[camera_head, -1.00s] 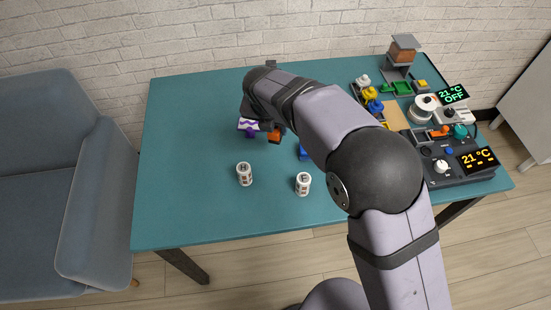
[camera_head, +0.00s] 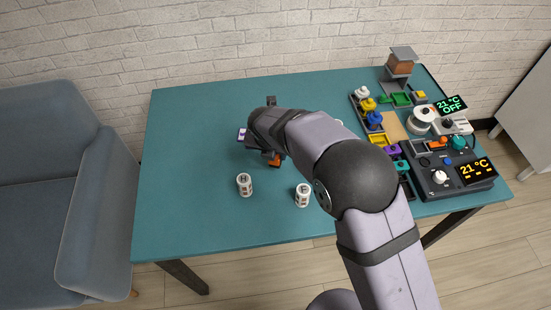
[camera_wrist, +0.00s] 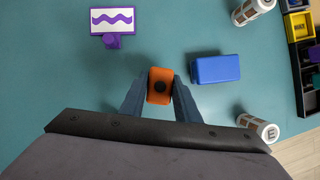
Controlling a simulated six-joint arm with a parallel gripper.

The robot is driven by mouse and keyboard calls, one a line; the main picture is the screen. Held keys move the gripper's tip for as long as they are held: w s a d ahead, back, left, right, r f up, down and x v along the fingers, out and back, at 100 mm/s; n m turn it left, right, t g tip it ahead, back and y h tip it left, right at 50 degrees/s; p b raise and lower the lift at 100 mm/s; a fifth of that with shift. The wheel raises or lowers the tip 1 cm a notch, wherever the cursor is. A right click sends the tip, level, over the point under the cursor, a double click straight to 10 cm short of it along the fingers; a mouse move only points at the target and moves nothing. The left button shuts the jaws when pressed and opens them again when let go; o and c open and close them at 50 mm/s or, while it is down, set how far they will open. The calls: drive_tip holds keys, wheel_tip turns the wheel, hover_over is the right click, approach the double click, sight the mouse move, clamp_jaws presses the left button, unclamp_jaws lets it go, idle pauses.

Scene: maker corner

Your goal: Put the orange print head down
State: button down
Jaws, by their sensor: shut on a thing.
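The orange print head (camera_wrist: 159,86) is between the fingers of my gripper (camera_wrist: 160,98) in the wrist view. The gripper is shut on it, and a dark round spot shows on its face. In the head view the print head (camera_head: 274,160) shows just below my gripper (camera_head: 266,154), over the teal table (camera_head: 190,215). I cannot tell whether it touches the table. The arm hides part of the area behind it.
A purple stand with a wavy-line card (camera_wrist: 111,20) and a blue block (camera_wrist: 215,69) lie near the gripper. Two white labelled cylinders (camera_head: 244,184) (camera_head: 303,195) stand in front. Trays and a control unit (camera_head: 455,178) fill the right side. The left table is clear.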

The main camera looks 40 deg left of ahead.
drive_tip(key=shift+f, duration=1.7)
drive_tip(key=shift+f, duration=0.1)
drive_tip(key=c, duration=1.3)
unclamp_jaws()
drive_tip(key=shift+c, duration=0.2)
drive_tip(key=shift+s+r, duration=0.1)
drive_tip(key=shift+r, duration=0.4)
drive_tip(key=v, duration=1.1)
drive_tip(key=shift+b, duration=0.45)
drive_tip(key=shift+r, duration=0.1)
